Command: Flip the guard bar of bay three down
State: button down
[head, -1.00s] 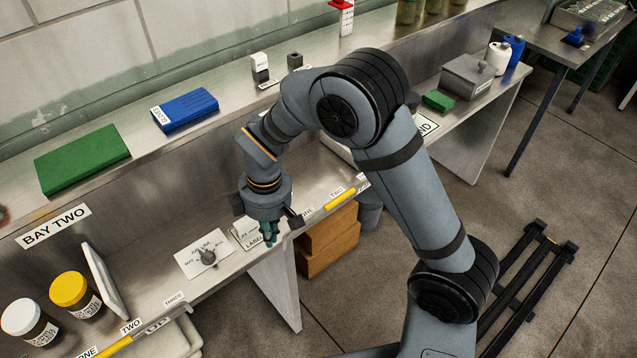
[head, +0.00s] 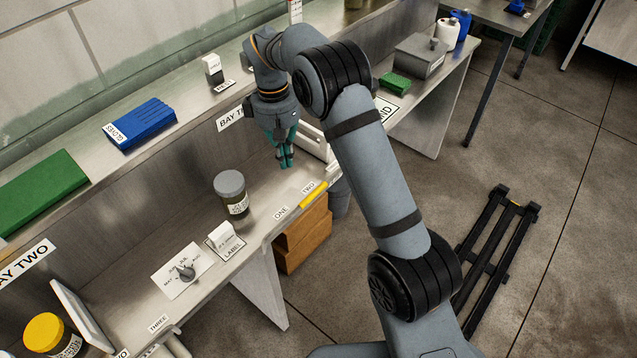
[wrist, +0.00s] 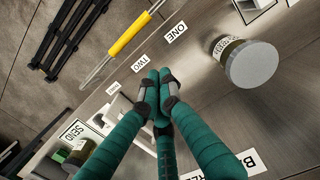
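The guard bar shows as a thin metal rod with a yellow sleeve (head: 313,194) along the front edge of the far bay. It also shows in the wrist view, its yellow sleeve (wrist: 129,34) beside labels ONE and TWO. A third, smaller label lies further along. The bay sign (head: 231,118) reads "BAY T", its rest hidden behind my gripper. My gripper (head: 286,162) has teal fingers pointing down over this bay, behind the bar and apart from it. In the wrist view the fingertips (wrist: 157,92) are together with nothing seen between them.
A grey-lidded jar (head: 231,193) stands on the bench left of my gripper. A white panel (head: 314,141) stands close on its right. Open bench lies between the jar and the bar.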

jog(key=shift+w+d+r, duration=0.1)
jog(key=shift+w+d, duration=0.1)
jog(key=f, duration=0.9)
jog(key=shift+s+d+p, duration=0.3)
jog(key=shift+s+p, duration=0.05)
jog(key=shift+p, duration=0.05)
jog(key=shift+s+d+f, duration=0.1)
jog(key=shift+d+f, duration=0.05)
jog(key=shift+f, duration=0.2)
jog(key=shift+s+d+r+p, duration=0.65)
jog(key=shift+s+d+p, duration=0.15)
jog(key=shift+s+d, duration=0.3)
jog(key=shift+s, duration=0.1)
